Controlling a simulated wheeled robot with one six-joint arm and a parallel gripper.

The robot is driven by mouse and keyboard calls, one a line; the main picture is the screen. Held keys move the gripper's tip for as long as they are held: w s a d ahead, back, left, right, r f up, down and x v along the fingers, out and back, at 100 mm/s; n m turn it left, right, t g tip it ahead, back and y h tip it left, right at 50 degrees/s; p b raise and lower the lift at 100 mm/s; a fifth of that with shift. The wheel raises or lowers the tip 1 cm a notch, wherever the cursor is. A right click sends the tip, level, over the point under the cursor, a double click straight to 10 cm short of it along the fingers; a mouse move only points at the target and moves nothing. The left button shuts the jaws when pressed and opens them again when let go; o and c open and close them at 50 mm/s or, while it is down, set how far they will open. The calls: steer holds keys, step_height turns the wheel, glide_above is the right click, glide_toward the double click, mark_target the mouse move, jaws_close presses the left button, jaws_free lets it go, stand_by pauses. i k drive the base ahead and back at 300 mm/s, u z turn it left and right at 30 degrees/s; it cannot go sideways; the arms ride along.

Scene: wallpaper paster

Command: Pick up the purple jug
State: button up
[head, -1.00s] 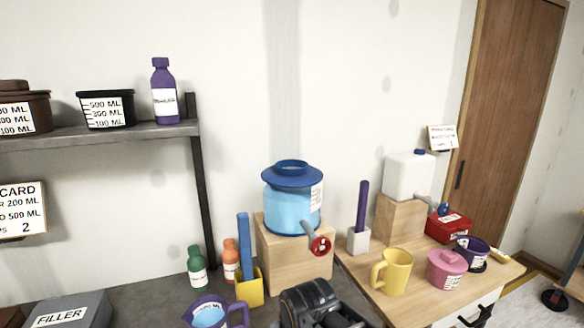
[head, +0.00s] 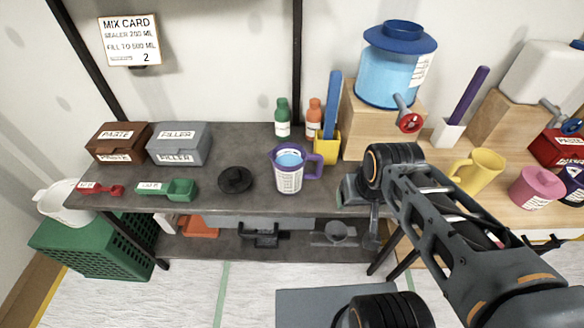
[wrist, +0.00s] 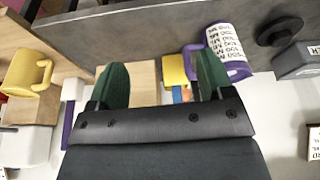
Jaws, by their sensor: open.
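The purple jug (head: 289,172) stands upright on the grey bench in the head view. It has a purple rim, a white measuring label and blue liquid inside, and its purple handle points right. In the wrist view the jug (wrist: 228,52) appears upside down, just beyond the right-hand finger, which covers part of its handle. My gripper (wrist: 163,82) has its two green fingers spread wide with nothing held between them. In the head view my arm reaches in from the lower right, with its end to the right of the jug, apart from it.
A yellow holder (head: 326,148) with a blue stick, an orange bottle (head: 314,117) and a green bottle (head: 283,118) stand behind the jug. A black lid (head: 235,180) lies to its left. A wooden block (head: 362,122) bears the blue dispenser (head: 396,68).

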mark_target(290, 159)
steer(key=k, duration=0.5)
steer(key=u, duration=1.55)
steer(key=i, duration=1.05)
steer(key=z, duration=1.9)
